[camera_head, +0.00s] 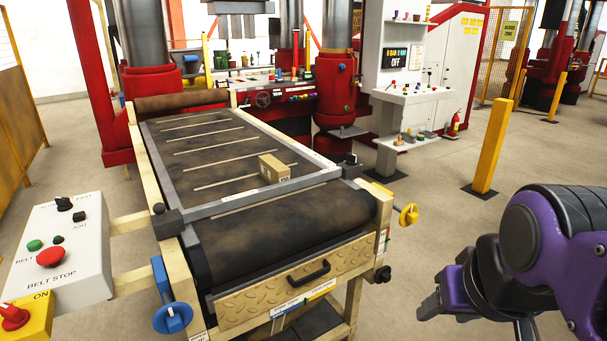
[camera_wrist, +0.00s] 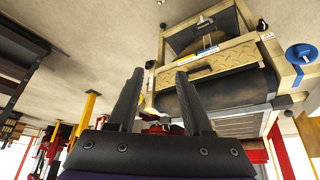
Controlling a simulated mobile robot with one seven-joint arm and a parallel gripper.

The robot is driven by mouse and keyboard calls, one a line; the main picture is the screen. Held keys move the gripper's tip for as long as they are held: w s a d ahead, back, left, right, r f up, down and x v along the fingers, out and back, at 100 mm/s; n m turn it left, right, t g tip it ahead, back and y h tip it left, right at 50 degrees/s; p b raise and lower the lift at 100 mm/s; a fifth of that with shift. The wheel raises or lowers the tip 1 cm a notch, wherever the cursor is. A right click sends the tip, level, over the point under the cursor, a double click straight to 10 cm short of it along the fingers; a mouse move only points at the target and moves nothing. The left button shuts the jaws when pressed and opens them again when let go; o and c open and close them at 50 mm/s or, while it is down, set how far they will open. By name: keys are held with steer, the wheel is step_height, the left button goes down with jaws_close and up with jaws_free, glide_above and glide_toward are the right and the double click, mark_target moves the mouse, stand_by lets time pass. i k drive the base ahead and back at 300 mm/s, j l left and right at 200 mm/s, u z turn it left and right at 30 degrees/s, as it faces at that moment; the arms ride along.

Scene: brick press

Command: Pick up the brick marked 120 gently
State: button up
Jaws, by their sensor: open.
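One tan brick (camera_head: 273,168) lies on the brown belt of the conveyor (camera_head: 230,207), inside the grey frame, near its right side. A small dark mark shows on its front face, too small to read. My gripper (camera_head: 432,302) is at the lower right, apart from the brick and to the right of the conveyor. In the wrist view my gripper (camera_wrist: 157,95) shows two dark fingers spread apart with nothing between them. The wrist view appears upside down and shows the conveyor's diamond-plate end panel (camera_wrist: 218,60); I cannot make out the brick there.
A white control box (camera_head: 60,245) with buttons and a blue handwheel (camera_head: 172,318) stand on the conveyor's left. A yellow handwheel (camera_head: 408,215) sticks out on its right. A yellow post (camera_head: 493,147) stands at right. A red press (camera_head: 290,105) is behind. Floor between conveyor and post is clear.

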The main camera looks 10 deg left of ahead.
mark_target(272, 169)
steer(key=l+u, duration=0.1)
steer(key=u, duration=0.3)
steer(key=k+l+u, duration=0.1)
steer(key=u, duration=0.3)
steer(key=i+l+u, duration=0.15)
steer(key=i+l, duration=0.15)
steer(key=i, duration=0.15)
